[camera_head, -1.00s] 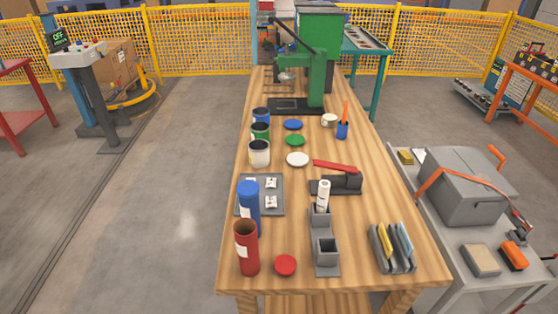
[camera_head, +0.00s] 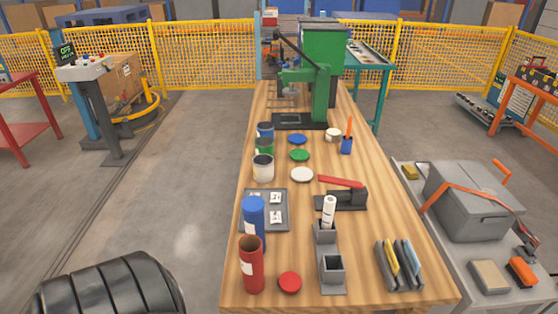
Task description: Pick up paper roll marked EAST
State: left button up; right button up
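A white paper roll (camera_head: 329,211) with small dark marks stands upright in the rear socket of a grey two-socket holder (camera_head: 331,284) on the wooden workbench. The marks are too small to read, so I cannot tell whether they say EAST. The front socket is empty. Its lower end is hidden inside the socket. A black ribbed part of my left arm shows at the lower left, left of the bench. Neither gripper is in view.
A red tube (camera_head: 252,265), a blue tube (camera_head: 254,218) and a red lid (camera_head: 290,282) are left of the holder. A black tool with a red handle (camera_head: 341,182) stands just behind the roll. A file rack (camera_head: 400,266) is at right.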

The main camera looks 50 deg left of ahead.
aim_at(330, 203)
jog(key=k+j+z, duration=0.15)
jog(key=j+z, duration=0.15)
jog(key=j, duration=0.2)
jog(key=k+j+z, duration=0.15)
jog(key=j+z, duration=0.15)
jog(key=j, duration=0.15)
jog(key=k+j+z, duration=0.3)
jog(key=j, duration=0.15)
jog(key=k+j+z, duration=0.5)
jog(key=k+j, duration=1.35)
jog(key=i+j, duration=0.8)
jog(key=i, duration=0.25)
jog(key=i+l+u, duration=0.2)
jog(key=l, duration=0.5)
jog(key=l+u, duration=0.2)
jog(key=l, duration=0.55)
